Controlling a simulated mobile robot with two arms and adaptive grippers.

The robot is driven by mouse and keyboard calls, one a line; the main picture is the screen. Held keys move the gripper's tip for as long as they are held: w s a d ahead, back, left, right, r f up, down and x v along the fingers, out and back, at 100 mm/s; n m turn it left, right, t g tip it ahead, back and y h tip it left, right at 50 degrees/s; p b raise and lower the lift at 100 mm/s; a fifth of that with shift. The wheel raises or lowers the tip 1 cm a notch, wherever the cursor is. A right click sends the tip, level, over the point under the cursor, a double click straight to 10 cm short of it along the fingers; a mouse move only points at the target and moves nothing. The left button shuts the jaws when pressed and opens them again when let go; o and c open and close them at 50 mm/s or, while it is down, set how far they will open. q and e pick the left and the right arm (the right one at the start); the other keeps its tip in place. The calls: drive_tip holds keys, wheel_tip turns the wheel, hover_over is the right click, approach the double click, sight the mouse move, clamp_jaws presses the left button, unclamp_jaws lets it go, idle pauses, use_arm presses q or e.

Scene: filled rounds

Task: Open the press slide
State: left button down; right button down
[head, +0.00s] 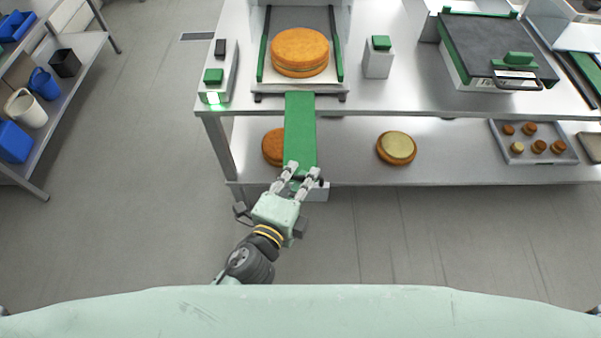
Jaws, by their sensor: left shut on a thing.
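The press slide is a pale plate (265,86) between two green rails on the steel table, with a long green tongue (300,125) reaching out past the table's front edge. A large orange-brown filled round (300,50) rests on the plate. My left gripper (302,170) is shut on the outer end of the green tongue, in front of the table. The contact between its fingers and the tongue is partly hidden. The rear of the press is cut off by the top of the picture. My right gripper is not in view.
A box with a green button and lit front (213,85) stands left of the slide, another green-button box (378,57) right. A dark-topped machine (490,50) stands further right. Rounds (396,148) and a tray of small ones (510,150) occupy the lower shelf. Front floor is clear.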

use_arm(q)
drive_tip(key=shift+a+f, duration=0.1)
drive_tip(key=shift+f, duration=0.1)
drive_tip(key=c, duration=2.2)
unclamp_jaws()
drive_tip(key=shift+o, duration=0.2)
drive_tip(key=shift+r, duration=0.1)
drive_tip(key=v, duration=1.2)
